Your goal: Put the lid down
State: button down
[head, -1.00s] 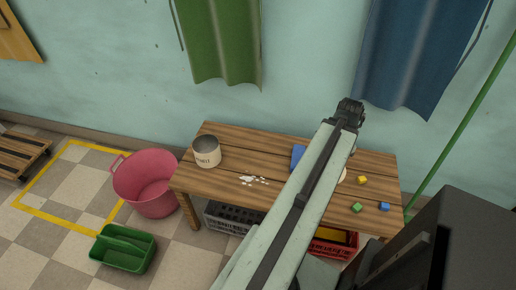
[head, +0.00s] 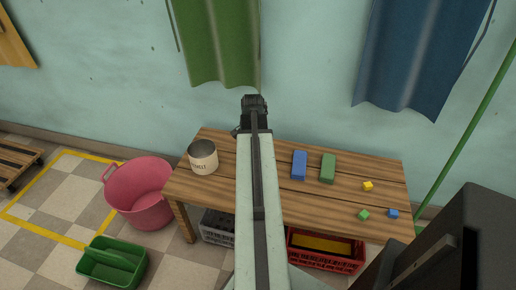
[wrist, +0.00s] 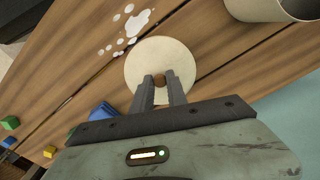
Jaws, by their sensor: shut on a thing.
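The lid (wrist: 160,55) is a round cream disc with a small brown knob (wrist: 166,80) in the wrist view. My gripper (wrist: 165,82) is shut on the knob, and the disc shows beyond the fingertips. The lid appears above the wooden table; the height of the gap is hard to tell. An open cream tin (head: 203,160) with dark lettering stands upright at the table's left end. Its side also shows at the top right of the wrist view (wrist: 255,9). In the head view my arm hides the lid and the fingertips.
A blue block (head: 299,165), a green block (head: 328,168) and small cubes (head: 367,186) occupy the right side. A pink tub (head: 140,195) and green caddy (head: 112,262) stand on the floor.

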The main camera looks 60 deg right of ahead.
jog(key=w+d, duration=0.1)
jog(key=d, duration=0.2)
jog(key=w+d, duration=0.1)
jog(key=d, duration=0.2)
jog(key=w+d+f, duration=0.1)
jog(key=w+d, duration=0.1)
jog(key=d, duration=0.2)
jog(key=shift+w+b, duration=0.1)
jog(key=shift+b, duration=0.3)
notch_tip(320, 180, down, 4)
jog(key=b, duration=0.4)
jog(key=shift+r, duration=0.25)
jog(key=shift+f, duration=0.15)
jog(key=c, duration=1.3)
grip_release()
notch_tip(320, 180, up, 12)
jog(key=p, duration=1.2)
jog(key=shift+r+p, duration=0.2)
jog(key=shift+p, duration=0.1)
